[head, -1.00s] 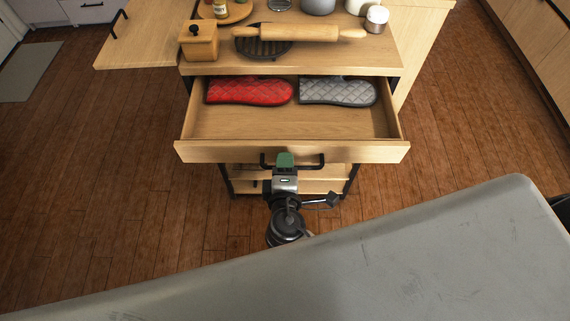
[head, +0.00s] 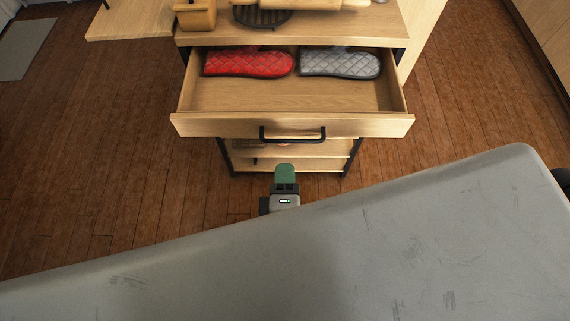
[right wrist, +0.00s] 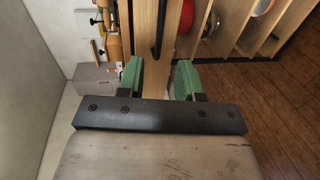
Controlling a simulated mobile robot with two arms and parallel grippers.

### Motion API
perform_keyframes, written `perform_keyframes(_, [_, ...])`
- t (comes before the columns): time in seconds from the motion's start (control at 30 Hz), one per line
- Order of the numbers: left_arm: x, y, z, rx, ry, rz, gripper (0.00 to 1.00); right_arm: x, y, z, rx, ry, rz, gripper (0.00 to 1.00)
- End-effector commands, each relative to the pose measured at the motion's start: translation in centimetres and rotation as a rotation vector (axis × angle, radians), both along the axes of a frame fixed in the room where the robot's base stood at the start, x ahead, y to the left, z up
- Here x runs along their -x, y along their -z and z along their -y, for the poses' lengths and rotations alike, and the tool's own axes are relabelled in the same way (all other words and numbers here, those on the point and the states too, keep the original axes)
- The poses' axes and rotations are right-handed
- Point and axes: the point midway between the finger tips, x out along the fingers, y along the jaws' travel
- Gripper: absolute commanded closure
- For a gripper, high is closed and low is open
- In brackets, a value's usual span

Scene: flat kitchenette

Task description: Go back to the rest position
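My right gripper (head: 285,176) is in front of the kitchen cart and below the pulled-out drawer (head: 292,124), apart from its black handle (head: 292,135). In the right wrist view its two green fingers (right wrist: 159,79) stand wide apart with nothing held between them. The handle also shows there (right wrist: 160,28), beyond the fingertips. My left gripper is in neither view.
The open drawer holds a red oven mitt (head: 248,64) and a grey oven mitt (head: 340,64). A wooden box (head: 195,15), a dark round grill pan (head: 262,17) and a rolling pin (head: 300,3) lie on the cart top. Wooden floor (head: 110,180) is clear left of the cart.

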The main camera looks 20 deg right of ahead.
Motion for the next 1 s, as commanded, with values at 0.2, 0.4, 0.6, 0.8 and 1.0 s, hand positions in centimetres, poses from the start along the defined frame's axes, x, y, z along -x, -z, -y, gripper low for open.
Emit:
perform_keyframes(0.2, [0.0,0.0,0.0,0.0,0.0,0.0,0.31,0.2,-0.1,-0.1,-0.001,0.0,0.0,0.65])
perform_keyframes(0.4, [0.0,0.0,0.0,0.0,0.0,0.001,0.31,0.2,-0.1,-0.1,0.0,0.0,0.0,0.65])
perform_keyframes(0.6, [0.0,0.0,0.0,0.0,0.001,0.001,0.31,0.2,0.1,-0.1,-0.001,-0.002,-0.004,0.65])
perform_keyframes(0.8, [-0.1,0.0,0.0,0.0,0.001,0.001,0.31,0.3,6.7,-0.7,-0.053,-0.058,-0.144,0.65])
perform_keyframes(1.0, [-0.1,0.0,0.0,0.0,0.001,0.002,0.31,3.1,21.2,0.5,-0.233,-0.075,-0.476,0.65])
